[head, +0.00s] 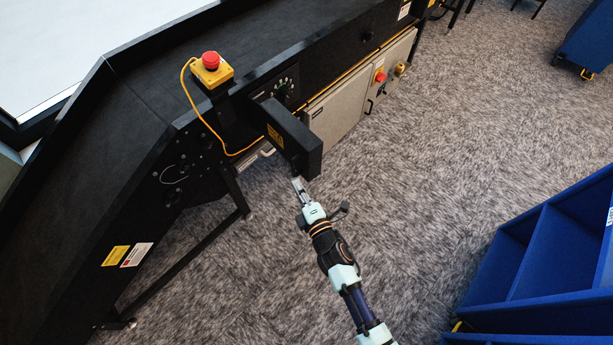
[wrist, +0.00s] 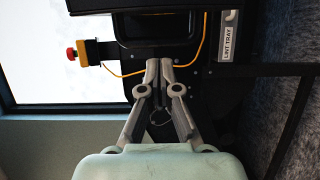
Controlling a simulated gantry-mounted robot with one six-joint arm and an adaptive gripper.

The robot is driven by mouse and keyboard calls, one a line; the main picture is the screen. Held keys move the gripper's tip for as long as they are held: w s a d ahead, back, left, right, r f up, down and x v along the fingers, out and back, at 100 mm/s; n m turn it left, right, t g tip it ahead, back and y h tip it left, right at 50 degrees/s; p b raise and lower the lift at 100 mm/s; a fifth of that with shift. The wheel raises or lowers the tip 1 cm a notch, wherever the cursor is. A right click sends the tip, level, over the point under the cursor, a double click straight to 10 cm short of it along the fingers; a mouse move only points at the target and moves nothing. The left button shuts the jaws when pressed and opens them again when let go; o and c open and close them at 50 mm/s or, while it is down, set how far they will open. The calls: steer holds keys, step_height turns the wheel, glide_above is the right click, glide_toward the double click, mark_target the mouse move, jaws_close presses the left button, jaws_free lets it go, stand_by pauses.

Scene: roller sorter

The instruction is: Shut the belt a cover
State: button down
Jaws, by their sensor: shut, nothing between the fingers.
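The belt cover (head: 292,136) is a black box-like flap with a yellow label on the side of the black conveyor. In the head view it stands swung outward from the conveyor side, with the opening behind it partly showing. In the wrist view a black panel that looks like the cover (wrist: 150,28) lies across the top. My gripper (head: 298,184) is shut and empty. It is just below the cover's outer end in the head view; I cannot tell whether they touch. The fingertips also show in the wrist view (wrist: 159,64).
A yellow box with a red emergency button (head: 211,64) sits on the conveyor edge, its yellow cable hanging by the cover. Grey cabinets (head: 340,110) stand right of the cover. A blue shelf unit (head: 545,250) is at lower right. Carpet between is clear.

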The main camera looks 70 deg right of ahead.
mark_target(307, 177)
steer(key=d+p, duration=0.1)
steer(key=d, duration=0.1)
steer(key=s+d+p, duration=0.1)
steer(key=d, duration=0.1)
steer(key=shift+d+p, duration=0.1)
steer(key=shift+p, duration=0.3)
steer(key=shift+s, duration=0.15)
